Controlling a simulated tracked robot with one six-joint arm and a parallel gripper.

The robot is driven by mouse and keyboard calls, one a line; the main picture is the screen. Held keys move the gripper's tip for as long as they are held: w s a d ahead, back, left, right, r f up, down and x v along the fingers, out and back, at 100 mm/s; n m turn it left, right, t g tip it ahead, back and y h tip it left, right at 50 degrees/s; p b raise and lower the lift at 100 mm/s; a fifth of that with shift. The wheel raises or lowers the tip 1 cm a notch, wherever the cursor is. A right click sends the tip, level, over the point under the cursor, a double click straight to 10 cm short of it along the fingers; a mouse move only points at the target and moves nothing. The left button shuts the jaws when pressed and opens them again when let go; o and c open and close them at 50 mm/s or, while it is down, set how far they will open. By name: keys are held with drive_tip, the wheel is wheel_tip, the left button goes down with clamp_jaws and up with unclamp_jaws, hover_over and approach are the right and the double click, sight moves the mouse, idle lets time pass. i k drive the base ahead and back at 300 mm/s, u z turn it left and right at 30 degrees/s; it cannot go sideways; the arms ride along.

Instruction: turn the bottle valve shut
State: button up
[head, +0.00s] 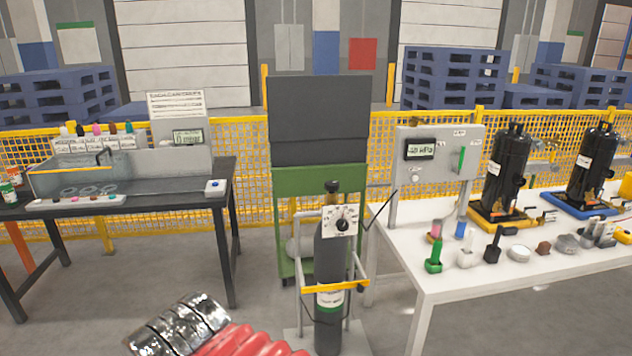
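A dark grey gas bottle (331,262) stands upright in a trolley frame in the middle of the head view. A yellow bar (336,286) crosses its front. At its top is a black valve knob (332,186). Just below the knob, a white plate (329,223) with markings carries a round black knob (342,225). The markings are too small to read. A red ribbed sleeve and a shiny silver section, apparently of my arm, show at the bottom, left of the bottle and apart from it. No gripper fingers are visible.
A white table (405,248) on the right carries a gauge panel (449,144), two black compressors (509,170) (592,165) and several small items. A dark bench (120,212) with a basin stands left. A green cabinet (290,190) is behind the bottle. Floor between bench and bottle is clear.

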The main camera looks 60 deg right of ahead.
sight(330, 186)
drive_tip(key=z, duration=0.25)
drive_tip(key=i, duration=1.5)
drive_tip(key=z, duration=0.45)
